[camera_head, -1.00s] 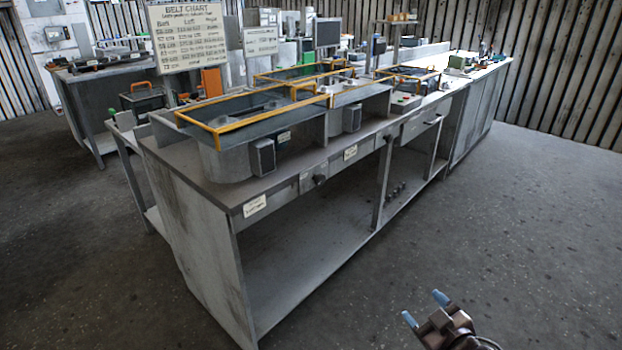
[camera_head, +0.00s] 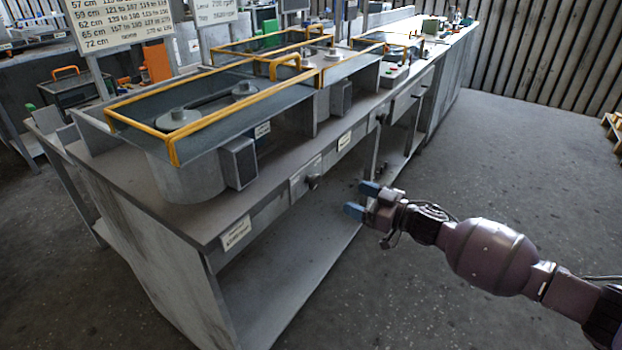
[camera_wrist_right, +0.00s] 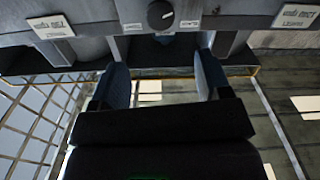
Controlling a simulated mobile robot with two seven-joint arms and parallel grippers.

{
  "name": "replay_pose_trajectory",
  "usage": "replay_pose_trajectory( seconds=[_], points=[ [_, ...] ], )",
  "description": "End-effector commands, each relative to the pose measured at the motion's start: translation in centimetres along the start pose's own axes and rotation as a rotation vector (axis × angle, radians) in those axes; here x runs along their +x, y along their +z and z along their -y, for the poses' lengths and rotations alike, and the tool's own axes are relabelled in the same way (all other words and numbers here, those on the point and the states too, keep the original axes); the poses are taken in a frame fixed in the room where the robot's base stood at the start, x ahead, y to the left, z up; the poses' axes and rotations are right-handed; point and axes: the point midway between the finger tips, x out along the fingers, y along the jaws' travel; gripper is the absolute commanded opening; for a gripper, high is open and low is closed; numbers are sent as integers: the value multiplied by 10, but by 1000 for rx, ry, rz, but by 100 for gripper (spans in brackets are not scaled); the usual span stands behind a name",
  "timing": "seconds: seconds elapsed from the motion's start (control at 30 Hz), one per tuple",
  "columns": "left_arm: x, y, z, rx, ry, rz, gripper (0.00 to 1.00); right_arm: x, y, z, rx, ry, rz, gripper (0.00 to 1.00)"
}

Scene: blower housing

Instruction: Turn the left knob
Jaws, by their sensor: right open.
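The left knob (camera_head: 312,181) is small, dark and round. It sits on the front panel under the bench top, between two pale labels. A second knob (camera_head: 381,118) is on the same front, farther along to the right. My right gripper (camera_head: 361,200) is open and empty, in front of the bench and to the right of the left knob, not touching it. In the right wrist view, a dark knob (camera_wrist_right: 160,15) with a pale pointer mark is beyond my open fingers (camera_wrist_right: 160,68), near the top edge. My left gripper is not in view.
The grey bench (camera_head: 135,208) has an open shelf below. Blower housings with yellow-railed covers (camera_head: 150,131) stand on top, with a grey box (camera_head: 238,163) near the front edge. A belt chart (camera_head: 122,22) stands behind.

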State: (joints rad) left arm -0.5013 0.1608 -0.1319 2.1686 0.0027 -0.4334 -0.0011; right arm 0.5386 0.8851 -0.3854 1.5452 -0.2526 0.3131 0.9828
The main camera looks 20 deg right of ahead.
Motion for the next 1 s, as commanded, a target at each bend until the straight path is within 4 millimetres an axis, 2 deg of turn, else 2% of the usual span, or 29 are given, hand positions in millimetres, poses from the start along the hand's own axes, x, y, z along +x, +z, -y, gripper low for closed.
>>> replay_pose_trajectory(
  seconds=[0.23,0.7,1.0],
  points=[
    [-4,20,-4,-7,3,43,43,14,1,1,25,-1,-1,71],
    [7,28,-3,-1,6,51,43,84,3,1,25,0,0,71],
    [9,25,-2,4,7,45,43,106,0,0,23,2,0,71]
  ],
)
